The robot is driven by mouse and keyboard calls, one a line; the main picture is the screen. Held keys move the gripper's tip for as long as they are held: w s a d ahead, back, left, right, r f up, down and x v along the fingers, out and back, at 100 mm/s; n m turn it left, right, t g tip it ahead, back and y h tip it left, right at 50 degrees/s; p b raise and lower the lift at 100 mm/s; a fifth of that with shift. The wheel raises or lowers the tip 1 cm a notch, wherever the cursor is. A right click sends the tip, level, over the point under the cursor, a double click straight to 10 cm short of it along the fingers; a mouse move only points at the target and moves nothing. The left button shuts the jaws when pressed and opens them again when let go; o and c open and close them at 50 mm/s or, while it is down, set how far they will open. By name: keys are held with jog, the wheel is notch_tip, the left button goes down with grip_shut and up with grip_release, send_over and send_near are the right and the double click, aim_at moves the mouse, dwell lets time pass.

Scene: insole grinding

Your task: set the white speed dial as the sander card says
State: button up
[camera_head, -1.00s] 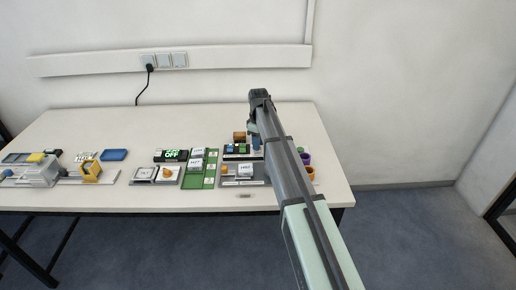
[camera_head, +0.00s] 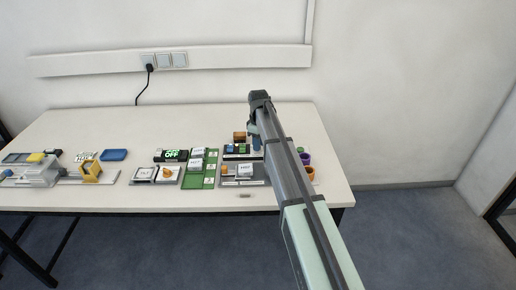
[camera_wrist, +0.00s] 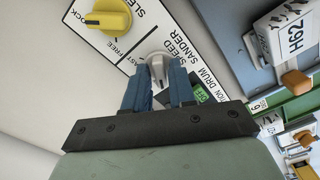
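The white speed dial (camera_wrist: 158,62) shows in the wrist view on a white panel with the words "SPEED" and "SANDER" beside it. My gripper (camera_wrist: 160,72) has two blue fingers, one on each side of the dial. The fingers stand apart, with a gap around the dial's narrow grip; I cannot see firm contact. In the head view my gripper (camera_head: 256,140) points down at the right part of the table, and my arm hides the dial. I cannot make out the sander card's text.
A yellow knob (camera_wrist: 108,17) sits on the same panel, left of the dial. A white block marked "H62" (camera_wrist: 290,32) is at the right.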

grip_shut()
jog(key=m, duration=1)
jog(key=shift+m, duration=0.4)
jog(key=shift+c, duration=0.7)
grip_release()
jog(key=shift+m, duration=0.3)
jog(key=o, duration=0.3)
jog(key=shift+r, duration=0.1)
jog(key=shift+r, duration=3.45)
